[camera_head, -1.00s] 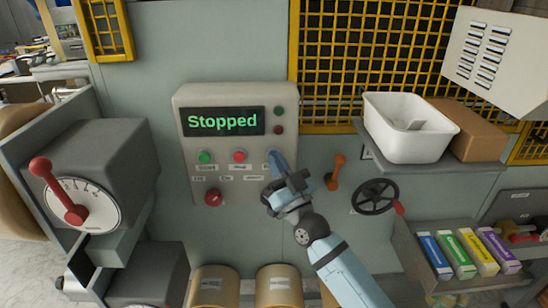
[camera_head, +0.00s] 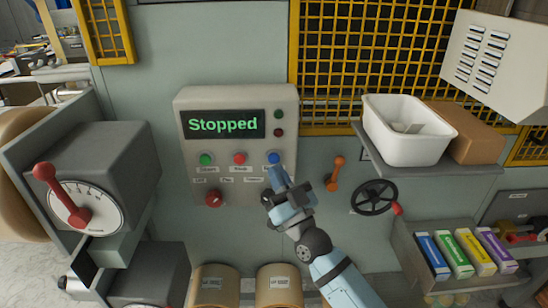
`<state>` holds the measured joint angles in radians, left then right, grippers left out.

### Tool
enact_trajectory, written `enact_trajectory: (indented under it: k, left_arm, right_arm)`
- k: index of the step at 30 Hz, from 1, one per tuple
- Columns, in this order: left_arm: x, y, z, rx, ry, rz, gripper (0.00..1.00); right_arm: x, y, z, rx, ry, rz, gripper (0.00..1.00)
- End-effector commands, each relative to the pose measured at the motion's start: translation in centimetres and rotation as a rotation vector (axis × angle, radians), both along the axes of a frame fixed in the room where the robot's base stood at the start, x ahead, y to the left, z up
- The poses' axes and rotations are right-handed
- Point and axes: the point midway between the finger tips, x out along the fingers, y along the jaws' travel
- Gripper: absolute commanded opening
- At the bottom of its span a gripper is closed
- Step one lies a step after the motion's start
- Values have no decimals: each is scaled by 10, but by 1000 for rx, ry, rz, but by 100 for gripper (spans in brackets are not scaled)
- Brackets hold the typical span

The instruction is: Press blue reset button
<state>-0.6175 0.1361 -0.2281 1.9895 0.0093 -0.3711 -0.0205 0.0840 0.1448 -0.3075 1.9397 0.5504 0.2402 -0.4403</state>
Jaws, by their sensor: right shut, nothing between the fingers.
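The control panel (camera_head: 183,150) is a grey box on the wall, with a screen (camera_head: 223,124) that reads "Stopped" in green. Below the screen is a row of a green button (camera_head: 206,159), a red button (camera_head: 239,158) and a blue button (camera_head: 274,157). My right gripper (camera_head: 278,172) is shut and empty, with its fingertips just below the blue button in the picture. The blue button shows clear above the tips; whether they touch it I cannot tell. My left gripper is out of view.
A red knob (camera_head: 213,198) sits low on the panel. An orange lever (camera_head: 335,173) and a black handwheel (camera_head: 373,197) are right of my gripper. A shelf (camera_head: 440,168) holds a white bin (camera_head: 397,135). A dial box with a red lever (camera_head: 62,190) stands at left.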

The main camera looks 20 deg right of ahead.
Motion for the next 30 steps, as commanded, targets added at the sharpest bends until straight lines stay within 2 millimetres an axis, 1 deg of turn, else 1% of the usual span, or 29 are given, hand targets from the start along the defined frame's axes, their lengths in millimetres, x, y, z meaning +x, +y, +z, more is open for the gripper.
enact_trajectory:
  k: [1, 6, 10, 30]
  left_arm:
    - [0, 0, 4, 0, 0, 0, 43]
    - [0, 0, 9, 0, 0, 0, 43]
    - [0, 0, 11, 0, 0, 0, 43]
    - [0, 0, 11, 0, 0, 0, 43]
  right_arm:
    - [-6, 2, 2, 0, 2, 1, 0]
    - [-21, 6, 2, 1, 0, -1, 0]
    - [-29, 8, 1, 1, 0, -1, 0]
    - [-30, 9, 0, -1, 0, -1, 0]
